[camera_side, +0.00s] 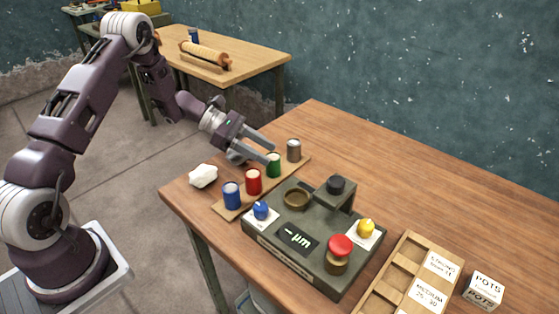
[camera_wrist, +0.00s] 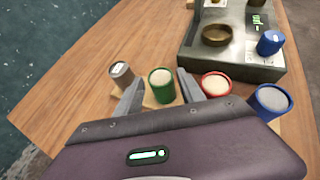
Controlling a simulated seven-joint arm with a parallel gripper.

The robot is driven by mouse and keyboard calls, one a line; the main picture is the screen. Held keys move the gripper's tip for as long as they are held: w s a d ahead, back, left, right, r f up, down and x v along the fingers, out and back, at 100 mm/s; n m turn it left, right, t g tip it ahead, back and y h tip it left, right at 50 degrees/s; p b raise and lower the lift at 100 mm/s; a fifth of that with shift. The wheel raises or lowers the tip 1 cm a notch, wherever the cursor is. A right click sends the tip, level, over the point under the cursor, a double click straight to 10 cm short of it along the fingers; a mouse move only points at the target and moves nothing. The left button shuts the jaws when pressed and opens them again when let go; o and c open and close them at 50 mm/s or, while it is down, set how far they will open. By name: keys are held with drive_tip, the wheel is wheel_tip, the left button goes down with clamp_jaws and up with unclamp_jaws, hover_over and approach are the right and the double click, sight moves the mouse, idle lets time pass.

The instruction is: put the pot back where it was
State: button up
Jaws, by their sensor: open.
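Several small pots stand in a row on a wooden strip (camera_side: 222,209): a blue pot (camera_side: 232,195), a red pot (camera_side: 254,182), a green pot (camera_side: 274,166) and a grey pot (camera_side: 294,151). My gripper (camera_side: 270,154) is open, its fingers reaching toward the green pot. In the wrist view the green pot (camera_wrist: 161,87) appears between the two fingertips (camera_wrist: 160,80), with pale contents. The grey pot (camera_wrist: 121,75) is left of the fingers, and the red pot (camera_wrist: 216,84) and blue pot (camera_wrist: 270,101) are right. Whether a finger touches the green pot I cannot tell.
A grey-green device (camera_side: 300,258) with a display, a brass ring (camera_side: 296,198), a blue piece (camera_side: 261,211), a yellow piece (camera_side: 366,229) and a red-topped piece (camera_side: 340,246) stands beside the strip. A labelled wooden tray (camera_side: 393,283), a "POTS" block (camera_side: 484,290) and a white lump (camera_side: 204,176) are nearby.

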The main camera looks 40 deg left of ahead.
drive_tip(key=v, duration=0.6)
drive_tip(key=s+d+r+m+g+y, duration=0.45)
drive_tip(key=s+d+r+m, duration=0.8)
drive_tip(key=r, duration=0.35)
drive_tip(key=s+r+m+t+y, duration=0.3)
drive_tip(key=s+m+y, duration=0.3)
drive_tip(key=s+m, duration=0.5)
drive_tip(key=s+t, duration=0.1)
drive_tip(key=s, duration=0.6)
drive_tip(key=shift+s+a+r, duration=0.2)
drive_tip(key=shift+a, duration=0.1)
